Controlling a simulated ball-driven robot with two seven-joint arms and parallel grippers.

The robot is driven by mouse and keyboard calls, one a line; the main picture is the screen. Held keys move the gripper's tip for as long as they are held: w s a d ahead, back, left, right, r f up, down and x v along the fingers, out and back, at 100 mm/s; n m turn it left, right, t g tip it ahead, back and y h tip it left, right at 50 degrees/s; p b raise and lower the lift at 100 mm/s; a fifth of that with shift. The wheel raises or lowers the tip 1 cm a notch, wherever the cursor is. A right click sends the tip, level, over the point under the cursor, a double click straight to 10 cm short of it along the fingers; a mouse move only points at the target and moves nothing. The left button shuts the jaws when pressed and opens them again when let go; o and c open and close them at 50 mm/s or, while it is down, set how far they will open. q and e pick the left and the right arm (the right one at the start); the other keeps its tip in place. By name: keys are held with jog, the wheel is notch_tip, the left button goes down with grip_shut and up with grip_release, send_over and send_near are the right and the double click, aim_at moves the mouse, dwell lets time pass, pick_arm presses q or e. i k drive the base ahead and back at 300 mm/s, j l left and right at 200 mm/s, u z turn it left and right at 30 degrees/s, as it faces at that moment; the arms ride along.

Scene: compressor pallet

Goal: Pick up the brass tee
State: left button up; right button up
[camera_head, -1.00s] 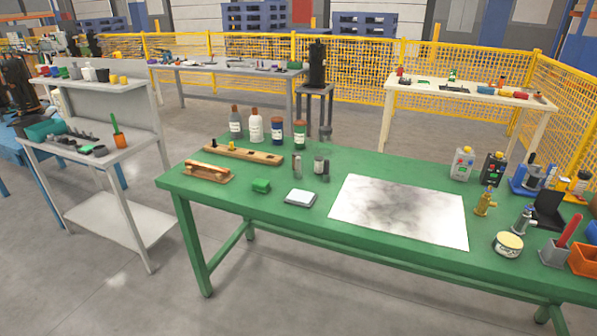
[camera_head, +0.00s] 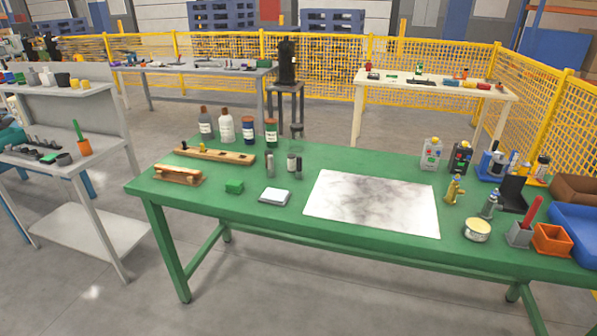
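A brass-coloured fitting (camera_head: 454,189), which looks like the brass tee, stands upright on the green table (camera_head: 270,222), just right of the marbled white sheet. A similar grey metal fitting (camera_head: 489,204) stands to its right and a little nearer. The brass piece is small in the view, so its exact shape is hard to tell. Neither of my grippers is in view.
A round tin (camera_head: 477,230), a grey holder with a red handle (camera_head: 519,234), an orange bin (camera_head: 552,240) and a blue tray (camera_head: 575,234) crowd the right end. The marbled sheet (camera_head: 372,202) lies flat and clear. Bottles stand at the back left.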

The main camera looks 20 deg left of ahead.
aim_at(453, 189)
jog(key=z, duration=0.6)
jog(key=i+z, duration=0.3)
jog(key=i, duration=0.25)
jog(key=i+j+z, duration=0.15)
jog(key=i+z, duration=0.2)
jog(key=i, duration=0.15)
